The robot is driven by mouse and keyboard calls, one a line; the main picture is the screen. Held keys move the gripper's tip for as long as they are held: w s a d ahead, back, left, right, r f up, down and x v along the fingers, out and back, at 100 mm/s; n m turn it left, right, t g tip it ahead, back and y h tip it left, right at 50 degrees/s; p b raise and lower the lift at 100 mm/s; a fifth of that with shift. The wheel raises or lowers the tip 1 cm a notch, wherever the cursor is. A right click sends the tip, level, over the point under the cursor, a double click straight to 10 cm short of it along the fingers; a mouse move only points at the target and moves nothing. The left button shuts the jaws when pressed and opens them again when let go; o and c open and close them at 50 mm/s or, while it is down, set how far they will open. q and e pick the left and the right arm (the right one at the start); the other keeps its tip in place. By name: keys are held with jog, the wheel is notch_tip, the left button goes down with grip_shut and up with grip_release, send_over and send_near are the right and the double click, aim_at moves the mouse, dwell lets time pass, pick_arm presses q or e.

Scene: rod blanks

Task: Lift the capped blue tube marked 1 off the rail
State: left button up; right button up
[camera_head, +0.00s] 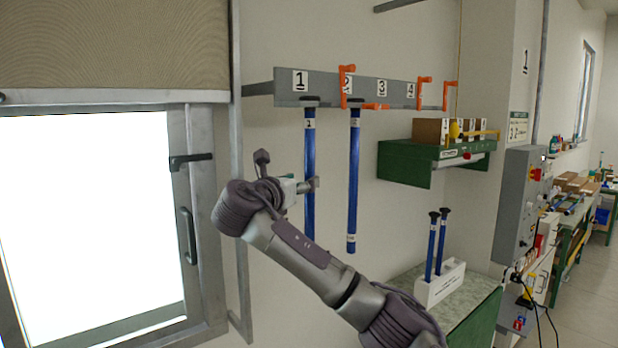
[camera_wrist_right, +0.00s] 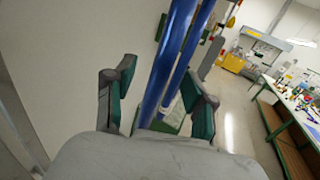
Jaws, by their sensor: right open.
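The capped blue tube marked 1 (camera_head: 309,150) hangs upright with its dark cap at the rail (camera_head: 330,88), below the number 1 plate (camera_head: 300,80). My right gripper (camera_head: 288,172) is at the tube's mid-length in the head view. In the right wrist view the gripper (camera_wrist_right: 160,100) is open, and a blue tube (camera_wrist_right: 166,65) runs between its two green-padded fingers. A second blue tube (camera_wrist_right: 192,55) shows close beside it there. Contact with the fingers cannot be told. My left gripper is out of view.
Another capped blue tube (camera_head: 353,180) hangs below number 2, just right of tube 1. Orange latches (camera_head: 346,86) sit along the rail. Two dark-capped blue tubes (camera_head: 442,240) stand in a white holder (camera_head: 440,285) on a bench. A green shelf (camera_head: 405,163) is at right, a window (camera_head: 90,220) at left.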

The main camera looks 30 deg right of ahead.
jog(key=x, duration=0.1)
jog(key=p+x, duration=0.1)
jog(key=x, duration=0.1)
jog(key=p+x, duration=0.1)
jog(key=shift+s+d+f, duration=0.1)
jog(key=shift+d+f, duration=0.05)
jog(key=shift+d, duration=0.25)
jog(key=shift+a, duration=0.2)
jog(key=shift+c, duration=1.8)
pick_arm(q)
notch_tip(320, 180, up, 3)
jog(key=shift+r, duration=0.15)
pick_arm(e)
jog(key=shift+d, duration=0.1)
grip_shut()
